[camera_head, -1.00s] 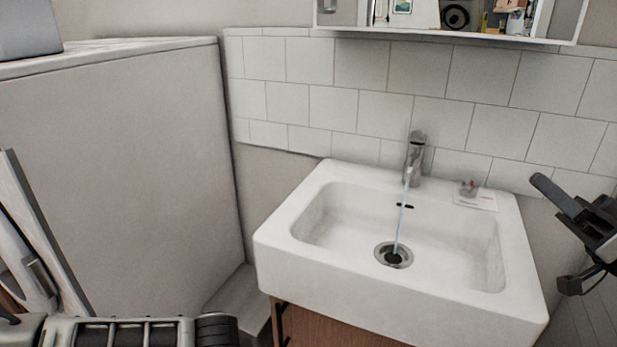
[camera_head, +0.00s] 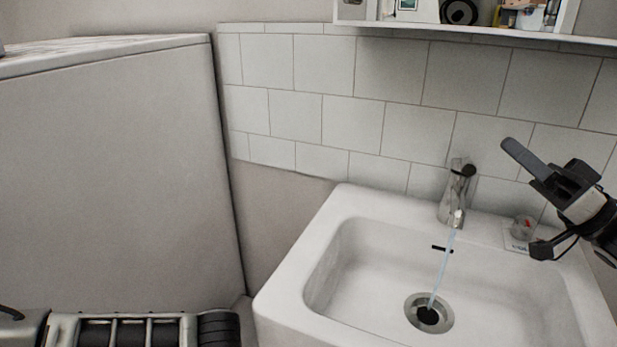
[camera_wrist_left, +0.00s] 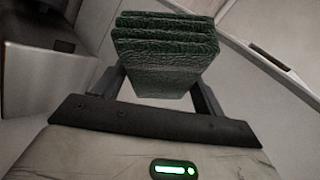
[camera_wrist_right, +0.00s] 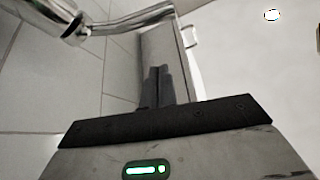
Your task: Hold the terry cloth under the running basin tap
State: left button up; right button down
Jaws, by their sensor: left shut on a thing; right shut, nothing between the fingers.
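The terry cloth (camera_wrist_left: 165,50) is dark green and folded in layers, seen in the left wrist view. My left gripper (camera_wrist_left: 160,85) is shut on it. Neither the cloth nor this gripper shows in the head view. The chrome basin tap (camera_head: 458,192) stands at the back of the white basin (camera_head: 290,300), and a thin stream of water (camera_head: 441,265) runs from it to the drain (camera_head: 429,314). My right gripper (camera_head: 508,148) is shut and empty, in the air right of the tap; its closed fingers (camera_wrist_right: 157,72) show in the right wrist view.
A tall pale partition (camera_head: 110,180) stands left of the basin. A shelf (camera_head: 480,32) hangs above. Chrome pipework (camera_wrist_right: 60,20) shows in the right wrist view.

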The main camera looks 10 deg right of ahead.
aim_at(466, 164)
pick_arm(q)
jog(key=shift+r, duration=0.15)
jog(key=shift+f, duration=0.2)
pick_arm(e)
jog(key=a, duration=0.1)
jog(key=w+a+f, duration=0.1)
jog(key=a+f, duration=0.1)
jog(key=shift+w+a, duration=0.3)
